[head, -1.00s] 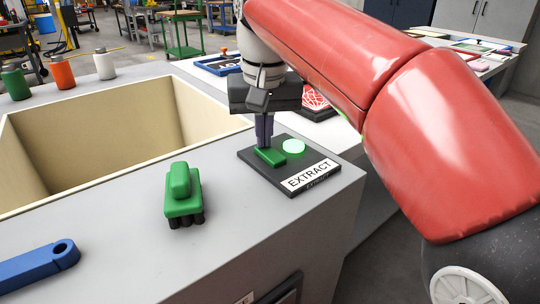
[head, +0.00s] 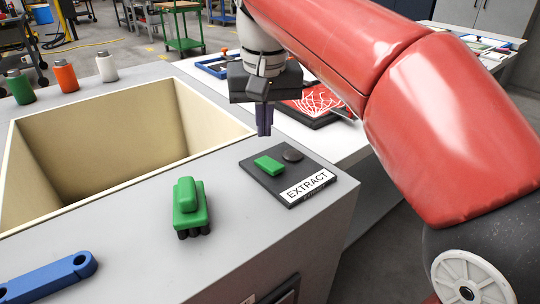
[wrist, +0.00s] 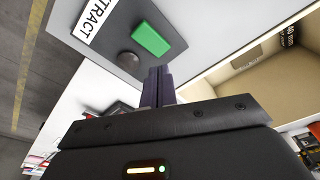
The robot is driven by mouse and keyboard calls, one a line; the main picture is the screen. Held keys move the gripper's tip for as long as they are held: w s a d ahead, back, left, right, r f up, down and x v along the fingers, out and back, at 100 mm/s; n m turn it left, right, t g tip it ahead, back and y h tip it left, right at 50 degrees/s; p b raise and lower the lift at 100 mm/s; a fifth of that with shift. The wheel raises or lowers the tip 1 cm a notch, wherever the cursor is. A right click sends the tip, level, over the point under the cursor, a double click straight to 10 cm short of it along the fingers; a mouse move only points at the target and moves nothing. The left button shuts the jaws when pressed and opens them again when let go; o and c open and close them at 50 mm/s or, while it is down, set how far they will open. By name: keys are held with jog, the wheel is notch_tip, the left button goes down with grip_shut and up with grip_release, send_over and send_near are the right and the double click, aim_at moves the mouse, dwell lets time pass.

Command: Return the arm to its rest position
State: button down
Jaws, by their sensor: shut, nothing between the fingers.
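My gripper (head: 264,121) is shut and empty. It hangs fingers down above the bench, behind the dark EXTRACT panel (head: 262,187) and clear of it. The panel carries a green block (head: 269,165) and a dark round button (head: 293,155), which is unlit. In the wrist view the shut fingers (wrist: 158,86) point toward the green block (wrist: 152,38) and the button (wrist: 128,60), with a gap between. My red arm reaches in from the right.
A blue bar (head: 45,276) is at front left. Bottles (head: 66,78) stand at the back left. A red-and-black tray (head: 325,102) is behind the gripper.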

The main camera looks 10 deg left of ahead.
jog(key=shift+r, duration=0.95)
